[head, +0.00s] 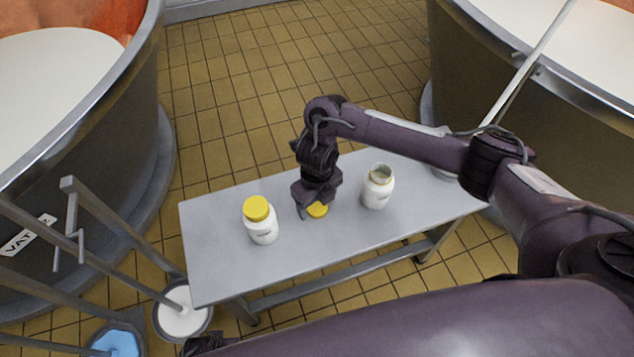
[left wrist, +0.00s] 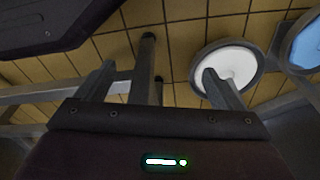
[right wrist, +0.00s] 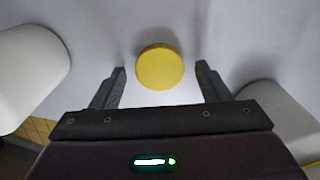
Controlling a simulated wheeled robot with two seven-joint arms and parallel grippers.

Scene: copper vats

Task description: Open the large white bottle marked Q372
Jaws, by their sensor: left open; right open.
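A white bottle (head: 378,187) stands upright on the grey table with its mouth uncovered. A second white bottle (head: 262,226) stands at the left with a yellow cap on. Both labels are too small to read, so I cannot tell which is Q372. A loose yellow cap (head: 317,210) lies on the table between them. My right gripper (head: 312,200) is low over this cap, open and empty. In the right wrist view the cap (right wrist: 160,66) sits between and slightly beyond the spread fingers. My left gripper (left wrist: 180,80) is open and empty, pointing down toward the floor.
The grey table (head: 215,265) has bare room at its left end and front. Large vats stand left (head: 110,130) and right (head: 520,110). A bucket of white stuff (head: 182,310) and one of blue (head: 118,342) stand on the tiled floor, lower left.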

